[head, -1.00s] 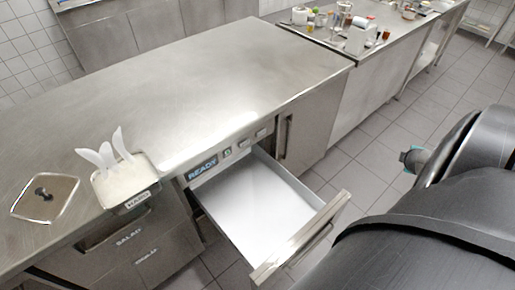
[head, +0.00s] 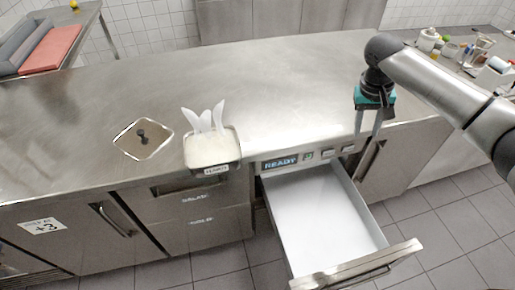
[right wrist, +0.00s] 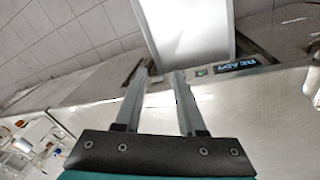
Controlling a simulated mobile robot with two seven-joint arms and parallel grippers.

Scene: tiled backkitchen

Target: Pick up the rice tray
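A small metal tray (head: 212,157) filled with something white, likely the rice, sits in the counter near its front edge in the head view. My right gripper (head: 367,134) points down by the counter's front edge, well to the right of the tray. In the right wrist view its two fingers (right wrist: 162,74) are apart with nothing between them. My left gripper is not in view.
An open, empty white drawer (head: 325,225) juts out below the READY panel (head: 281,162), between tray and right gripper. A lid with a black knob (head: 143,138) lies left of the tray. The counter top (head: 290,90) behind is clear. Jars and bottles stand far right.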

